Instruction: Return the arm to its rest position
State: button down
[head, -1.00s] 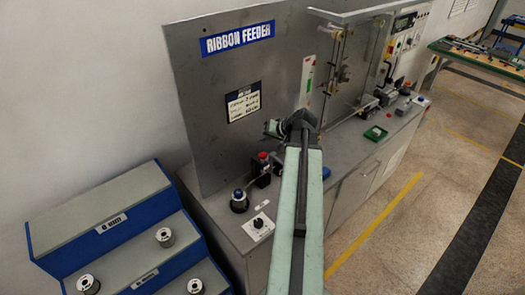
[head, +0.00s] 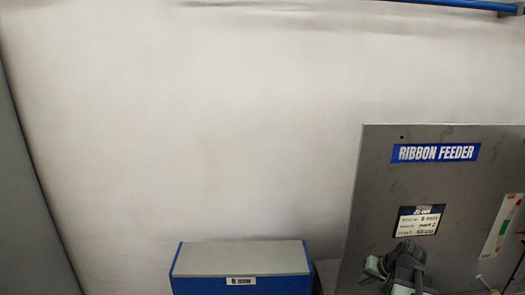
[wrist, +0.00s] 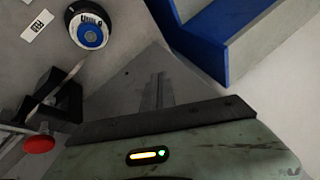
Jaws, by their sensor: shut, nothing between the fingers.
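My arm (head: 405,268) shows at the bottom right of the head view, in front of the grey ribbon feeder panel. Only its upper joint and a little of its links show there; the rest is below the picture edge. In the wrist view my gripper (wrist: 158,88) points up the picture from behind a dark plate and my green housing. Its fingers are together with nothing between them. It appears apart from the things around it.
The ribbon feeder panel (head: 380,200) stands at the right, with a blue-edged rack (head: 240,258) to its left.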

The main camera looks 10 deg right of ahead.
jog(key=s+a+f+n+g+b, duration=0.1)
jog(key=a+f+g, duration=0.1)
jog(key=a, duration=0.7)
jog(key=s+a+f+n+g+h+b, duration=0.1)
jog(key=a+f, duration=0.3)
jog(key=a, duration=0.5)
jog(key=s+a+f+n+g+h+b, duration=0.1)
jog(key=a+f+n+g+b, duration=0.1)
jog(key=a, duration=0.7)
jog(key=shift+s+a+f+n+g+b, duration=0.3)
jog(key=shift+f+n, duration=0.1)
jog(key=shift+n, duration=0.3)
jog(key=shift+w, duration=0.1)
